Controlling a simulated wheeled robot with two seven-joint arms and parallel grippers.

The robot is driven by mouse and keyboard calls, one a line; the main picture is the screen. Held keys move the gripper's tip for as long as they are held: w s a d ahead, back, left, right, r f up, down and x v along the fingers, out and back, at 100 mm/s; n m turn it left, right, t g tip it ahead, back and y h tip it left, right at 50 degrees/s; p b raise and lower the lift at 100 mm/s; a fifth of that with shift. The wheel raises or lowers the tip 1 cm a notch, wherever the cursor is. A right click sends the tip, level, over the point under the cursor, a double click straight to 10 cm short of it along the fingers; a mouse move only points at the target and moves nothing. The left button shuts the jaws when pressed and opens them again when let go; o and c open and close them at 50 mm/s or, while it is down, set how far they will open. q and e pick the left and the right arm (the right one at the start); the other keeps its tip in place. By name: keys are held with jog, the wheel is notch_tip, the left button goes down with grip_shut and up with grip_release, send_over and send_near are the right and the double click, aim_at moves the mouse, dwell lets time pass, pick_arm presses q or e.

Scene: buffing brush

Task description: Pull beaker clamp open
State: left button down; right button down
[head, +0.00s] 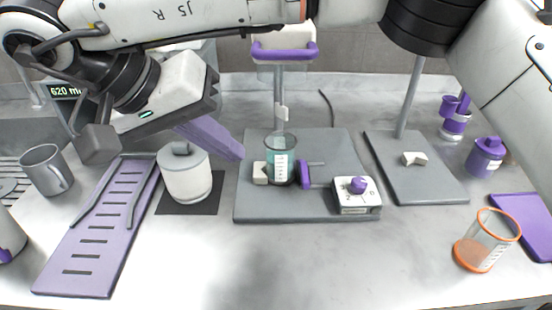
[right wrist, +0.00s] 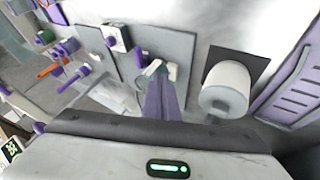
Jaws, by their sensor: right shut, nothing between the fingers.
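A glass beaker with teal liquid (head: 280,160) stands on a grey base plate (head: 325,145). The beaker clamp has a white block (head: 260,173) on the beaker's left and a purple jaw (head: 303,175) with thin rods on its right. The purple jaw is close against the beaker; whether it touches is unclear. My right gripper (head: 238,152) is shut and empty, its purple fingers left of the beaker and apart from the clamp in the head view. In the right wrist view the fingers (right wrist: 165,98) partly hide the beaker and clamp. My left gripper is not in view.
A white lidded pot (head: 186,178) sits on a dark mat left of the base plate. A white dial box (head: 355,194) stands at the plate's front right. An orange-rimmed beaker (head: 487,240) stands at right, a purple slotted rack (head: 100,230) at left. The front middle counter is clear.

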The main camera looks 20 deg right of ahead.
aim_at(303, 174)
jog(key=x, duration=1)
jog(key=shift+s+d+f, duration=0.1)
jog(key=shift+s, duration=0.2)
jog(key=shift+s+d, duration=0.15)
jog(key=shift+d, duration=0.45)
jog(key=shift+s+d, duration=0.2)
jog(key=shift+d, duration=0.4)
jog(key=shift+s+d, duration=0.2)
jog(key=shift+d, duration=0.45)
